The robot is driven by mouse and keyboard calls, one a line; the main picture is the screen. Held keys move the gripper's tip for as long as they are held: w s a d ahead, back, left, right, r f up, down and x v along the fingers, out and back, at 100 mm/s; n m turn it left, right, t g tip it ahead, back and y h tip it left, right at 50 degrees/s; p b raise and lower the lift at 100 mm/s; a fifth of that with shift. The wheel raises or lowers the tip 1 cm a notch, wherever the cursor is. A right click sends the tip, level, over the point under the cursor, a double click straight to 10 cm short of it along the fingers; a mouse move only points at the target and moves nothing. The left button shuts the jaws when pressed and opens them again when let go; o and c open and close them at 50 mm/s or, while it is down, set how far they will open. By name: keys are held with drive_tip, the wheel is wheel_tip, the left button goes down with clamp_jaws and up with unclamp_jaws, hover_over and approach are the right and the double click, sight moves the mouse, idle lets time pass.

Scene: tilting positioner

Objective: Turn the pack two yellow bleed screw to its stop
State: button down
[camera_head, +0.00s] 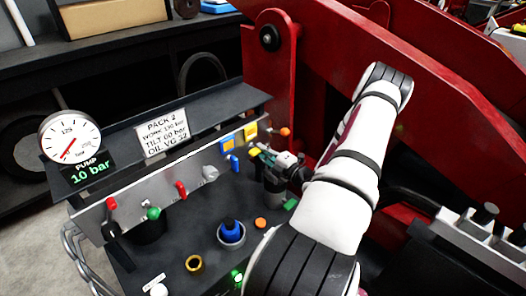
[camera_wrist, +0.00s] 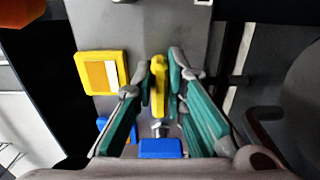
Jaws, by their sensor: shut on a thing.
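The yellow bleed screw (camera_wrist: 158,86) stands between my two green-padded fingers in the wrist view. My gripper (camera_wrist: 161,80) is shut on it, one finger on each side. In the head view the gripper (camera_head: 263,154) reaches the right part of the grey pack panel (camera_head: 132,194), and only a bit of the yellow screw (camera_head: 254,152) shows past the fingers. The sign (camera_head: 165,131) above the panel reads PACK 2. How far the screw is turned cannot be told.
Yellow and blue tags (camera_head: 250,132) (camera_head: 228,140) sit near the screw. A gauge (camera_head: 70,139) reads 10 bar. A red beam (camera_head: 400,70) rises behind my arm.

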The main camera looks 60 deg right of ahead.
drive_tip(key=c, duration=1.6)
unclamp_jaws()
drive_tip(key=v, duration=1.2)
